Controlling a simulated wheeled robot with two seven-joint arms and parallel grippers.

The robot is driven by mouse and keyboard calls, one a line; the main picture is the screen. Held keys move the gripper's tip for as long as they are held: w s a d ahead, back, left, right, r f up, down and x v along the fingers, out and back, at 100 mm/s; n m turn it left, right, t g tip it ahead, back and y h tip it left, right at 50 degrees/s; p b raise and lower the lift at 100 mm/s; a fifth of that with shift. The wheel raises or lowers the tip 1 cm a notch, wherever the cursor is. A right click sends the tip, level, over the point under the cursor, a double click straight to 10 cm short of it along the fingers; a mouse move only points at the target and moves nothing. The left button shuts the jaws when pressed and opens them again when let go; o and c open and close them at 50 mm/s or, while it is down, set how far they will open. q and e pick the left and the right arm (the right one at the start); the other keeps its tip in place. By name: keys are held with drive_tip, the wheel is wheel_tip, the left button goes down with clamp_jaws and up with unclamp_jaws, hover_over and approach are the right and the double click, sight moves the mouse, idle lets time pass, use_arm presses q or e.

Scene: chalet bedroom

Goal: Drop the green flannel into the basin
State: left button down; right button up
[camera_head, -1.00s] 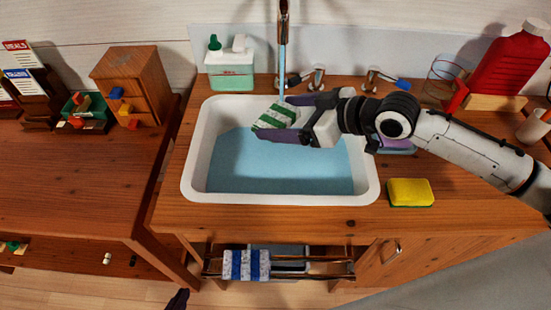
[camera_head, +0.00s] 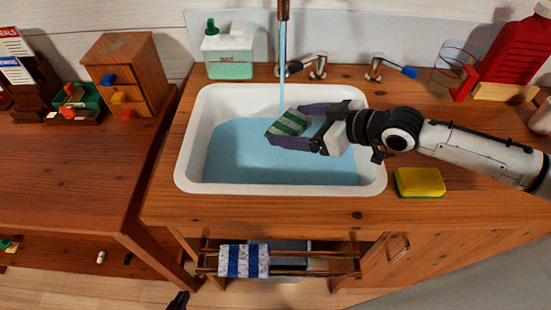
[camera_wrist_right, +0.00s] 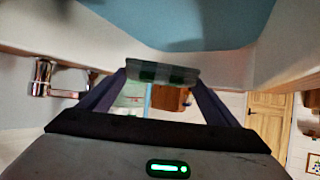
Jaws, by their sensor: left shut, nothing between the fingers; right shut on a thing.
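The green flannel (camera_head: 288,122), green-and-white striped, is between the fingertips of my right gripper (camera_head: 298,127). The gripper is shut on it and holds it inside the outline of the white basin (camera_head: 184,160), over the blue water (camera_head: 240,165). I cannot tell how high it is above the water. In the right wrist view the flannel (camera_wrist_right: 155,73) spans the two fingertips, with the basin rim behind it. My left gripper (camera_head: 178,301) shows only as a dark tip at the bottom edge, shut and empty, in front of the washstand and away from the basin.
The tap's stream (camera_head: 282,70) falls by the flannel. A soap bottle (camera_head: 229,58) stands behind the basin. A yellow sponge (camera_head: 419,181) lies to its right. A blue-and-white striped cloth (camera_head: 243,261) hangs on the rail below. A small drawer cabinet (camera_head: 125,70) stands on the left table.

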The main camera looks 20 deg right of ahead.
drive_tip(key=o, duration=1)
drive_tip(key=v, duration=1)
drive_tip(key=shift+s+d, duration=0.1)
drive_tip(key=shift+d, duration=0.05)
